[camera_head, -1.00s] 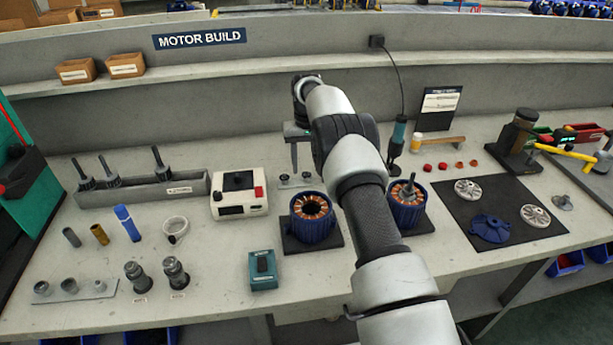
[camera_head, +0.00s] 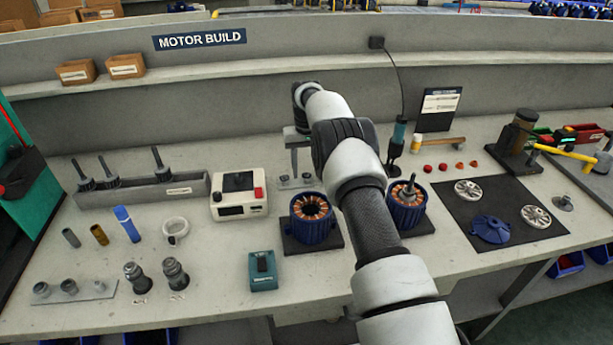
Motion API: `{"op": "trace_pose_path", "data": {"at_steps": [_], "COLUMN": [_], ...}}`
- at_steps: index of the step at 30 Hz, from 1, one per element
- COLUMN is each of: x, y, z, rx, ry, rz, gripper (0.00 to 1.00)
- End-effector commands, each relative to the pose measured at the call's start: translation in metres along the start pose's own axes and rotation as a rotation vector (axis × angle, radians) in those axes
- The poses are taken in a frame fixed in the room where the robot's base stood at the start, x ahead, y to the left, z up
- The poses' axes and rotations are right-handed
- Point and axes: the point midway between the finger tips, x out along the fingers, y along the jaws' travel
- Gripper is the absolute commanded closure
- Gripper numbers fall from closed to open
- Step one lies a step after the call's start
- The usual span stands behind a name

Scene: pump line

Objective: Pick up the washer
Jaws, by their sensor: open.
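My gripper (camera_head: 295,172) is seen from behind at the far end of my arm, pointing down over the back middle of the bench. Its jaws are open, though only partly visible. Below it, small round metal parts (camera_head: 284,181) lie on the bench behind a blue motor housing with copper windings (camera_head: 312,225). They are too small to tell whether one of them is the washer. I see no gap closed on anything, and nothing hangs from the gripper. My arm hides part of the bench to the right of it.
A second wound motor housing (camera_head: 406,212) stands right of my arm. A white tester box (camera_head: 238,195) stands left, and a teal box (camera_head: 263,272) in front. A hanging screwdriver (camera_head: 397,145) is to the right. A dark mat (camera_head: 510,240) carries metal discs and a blue cover.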

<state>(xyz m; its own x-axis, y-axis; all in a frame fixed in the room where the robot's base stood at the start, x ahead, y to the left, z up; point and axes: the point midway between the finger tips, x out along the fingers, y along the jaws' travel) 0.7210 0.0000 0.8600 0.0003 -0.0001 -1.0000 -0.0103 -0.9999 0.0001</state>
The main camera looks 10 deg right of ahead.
Motion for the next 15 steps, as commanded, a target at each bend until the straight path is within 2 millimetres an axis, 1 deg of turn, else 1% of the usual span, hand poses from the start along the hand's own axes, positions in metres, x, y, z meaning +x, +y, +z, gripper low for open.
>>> {"op": "trace_pose_path", "data": {"at_steps": [2,5,6,8,9,15], "x": [0.0,0.0,0.0,0.0,0.0,-0.0001], "y": [0.0,0.0,0.0,0.0,0.0,0.0], "z": [0.0001,0.0001,0.0001,0.0001,0.0,0.0], "rx": [0.0,0.0,0.0,0.0,0.0,0.0], "ry": [0.0,0.0,0.0,0.0,0.0,0.0], "rz": [0.0,0.0,0.0,0.0,0.0,0.0], "gripper": [0.54,0.69,0.76,0.86,0.9,0.9]}}
